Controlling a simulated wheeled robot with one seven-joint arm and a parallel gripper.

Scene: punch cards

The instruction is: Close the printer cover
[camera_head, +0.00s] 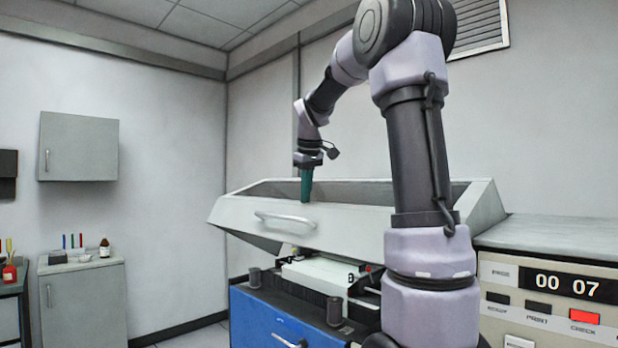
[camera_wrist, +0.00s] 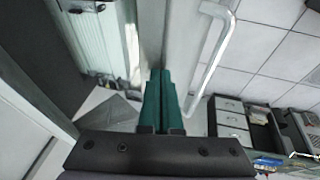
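The printer cover (camera_head: 350,228) is a long, light grey hood with a bar handle (camera_head: 285,219) on its front. It stands raised and tilted above the blue printer cabinet (camera_head: 262,315), with the printer's inner parts showing below it. My gripper (camera_head: 306,200) points down at the cover's upper edge, above and behind the handle. In the wrist view, the green fingers (camera_wrist: 160,85) lie together, with the cover's pale panel (camera_wrist: 183,45) beside them and the handle (camera_wrist: 222,42) to the right. I see nothing between the fingers; whether they touch the cover is unclear.
A control panel (camera_head: 553,300) with a "00 07" display and buttons stands at the right of the printer. Dark cylinders (camera_head: 334,311) stand on the cabinet's front. A grey cupboard (camera_head: 84,305) with small bottles stands at the left. Floor shows between cupboard and printer.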

